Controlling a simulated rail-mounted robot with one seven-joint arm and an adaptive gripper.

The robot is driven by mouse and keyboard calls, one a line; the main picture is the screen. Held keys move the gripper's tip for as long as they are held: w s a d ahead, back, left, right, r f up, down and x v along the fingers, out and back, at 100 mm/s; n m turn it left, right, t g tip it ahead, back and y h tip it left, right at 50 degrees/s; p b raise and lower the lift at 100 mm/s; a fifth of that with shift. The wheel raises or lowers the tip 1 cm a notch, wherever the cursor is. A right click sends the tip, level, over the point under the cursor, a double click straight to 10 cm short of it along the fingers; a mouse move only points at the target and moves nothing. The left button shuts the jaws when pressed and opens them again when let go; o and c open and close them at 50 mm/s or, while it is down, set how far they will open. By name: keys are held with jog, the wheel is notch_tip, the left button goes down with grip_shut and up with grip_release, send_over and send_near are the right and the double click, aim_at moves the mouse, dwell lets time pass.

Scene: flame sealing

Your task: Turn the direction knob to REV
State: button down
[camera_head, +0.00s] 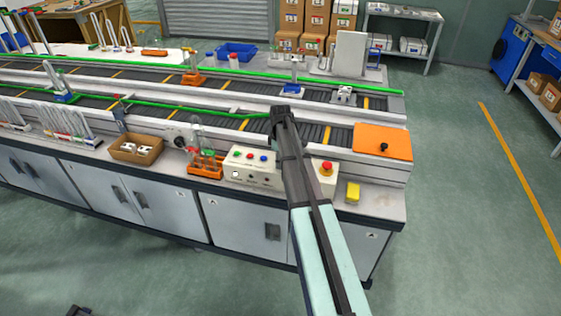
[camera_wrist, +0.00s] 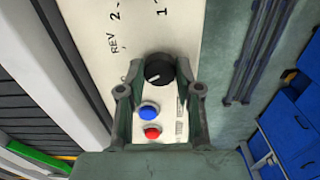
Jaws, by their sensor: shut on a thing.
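The direction knob (camera_wrist: 160,68) is a black round knob on a cream control panel (camera_wrist: 133,22), seen in the wrist view. Its white pointer mark points left and slightly down. The printed word REV (camera_wrist: 112,43) stands up and left of the knob. My gripper (camera_wrist: 159,90) has one finger on each side of the knob and is shut on it; the exact contact is hard to see. In the head view the control box (camera_head: 238,173) stands at the bench's front edge, and my arm hides the gripper and part of the box.
A blue button (camera_wrist: 148,111) and a red button (camera_wrist: 152,133) sit close to the knob. The conveyor (camera_head: 220,120) runs behind.

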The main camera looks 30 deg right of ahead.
jog(key=shift+f, duration=0.1)
jog(key=m+b, duration=0.2)
jog(key=m, duration=0.3)
jog(key=shift+m, duration=0.4)
jog(key=m+b, duration=0.1)
jog(key=m, duration=0.4)
jog(key=shift+m, duration=0.4)
jog(key=shift+s, duration=0.1)
jog(key=c, duration=0.8)
grip_release()
jog(key=shift+o, duration=0.2)
notch_tip(320, 180, up, 12)
